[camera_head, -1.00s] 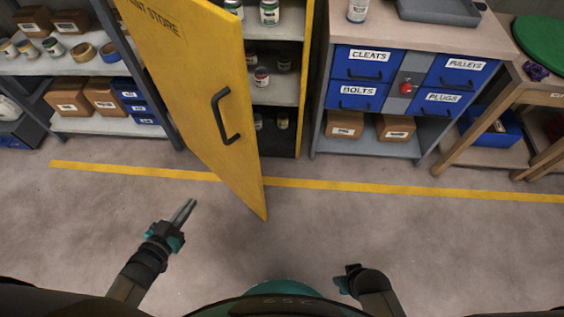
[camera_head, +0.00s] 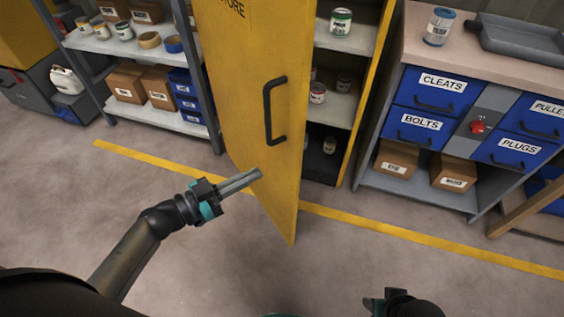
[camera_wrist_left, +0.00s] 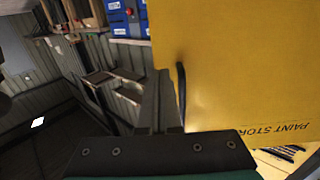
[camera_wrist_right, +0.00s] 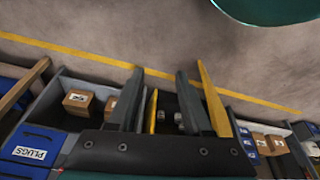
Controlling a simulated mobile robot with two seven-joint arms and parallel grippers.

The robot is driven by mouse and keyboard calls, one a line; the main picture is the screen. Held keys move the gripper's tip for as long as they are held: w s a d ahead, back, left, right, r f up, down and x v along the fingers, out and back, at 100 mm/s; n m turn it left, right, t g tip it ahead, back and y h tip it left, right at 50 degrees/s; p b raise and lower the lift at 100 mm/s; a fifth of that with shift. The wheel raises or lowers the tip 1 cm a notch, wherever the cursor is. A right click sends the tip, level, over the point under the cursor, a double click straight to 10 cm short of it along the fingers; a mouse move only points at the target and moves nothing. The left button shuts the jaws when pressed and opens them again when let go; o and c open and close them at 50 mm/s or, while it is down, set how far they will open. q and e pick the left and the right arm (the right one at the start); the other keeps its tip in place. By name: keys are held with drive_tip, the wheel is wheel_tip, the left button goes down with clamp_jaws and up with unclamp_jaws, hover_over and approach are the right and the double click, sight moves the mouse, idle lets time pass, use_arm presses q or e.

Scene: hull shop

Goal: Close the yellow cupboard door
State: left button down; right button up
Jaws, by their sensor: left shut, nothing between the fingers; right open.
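The yellow cupboard door (camera_head: 245,70) stands wide open, swung out from the cupboard (camera_head: 366,90). A dark bar handle (camera_head: 270,110) is on its outer face. My left gripper (camera_head: 258,174) is shut and empty, its tips in front of the door's outer face, below the handle. I cannot tell whether they touch. The left wrist view shows the door (camera_wrist_left: 235,60) and handle (camera_wrist_left: 181,92) close beside the fingers (camera_wrist_left: 157,98). My right gripper (camera_head: 376,303) is low at the bottom edge; its fingers are open and empty in the right wrist view (camera_wrist_right: 160,100).
Cans stand on the cupboard's shelves (camera_head: 340,98). A workbench (camera_head: 455,45) with blue drawers is to the right, and a grey shelf unit (camera_head: 150,115) with boxes is to the left. A yellow line (camera_head: 420,238) crosses the floor. The floor in front is clear.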

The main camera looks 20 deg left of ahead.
sight(293, 155)
use_arm(q)
drive_tip(key=b+x, duration=0.2)
drive_tip(key=x, duration=0.5)
drive_tip(key=shift+f, duration=0.1)
drive_tip(key=shift+x, duration=0.8)
use_arm(e)
drive_tip(key=shift+t, duration=0.5)
drive_tip(key=shift+w+r, duration=0.25)
drive_tip(key=shift+r, duration=1.25)
drive_tip(key=shift+w+r, duration=0.2)
drive_tip(key=shift+r, duration=1.25)
use_arm(q)
drive_tip(key=shift+d, duration=0.1)
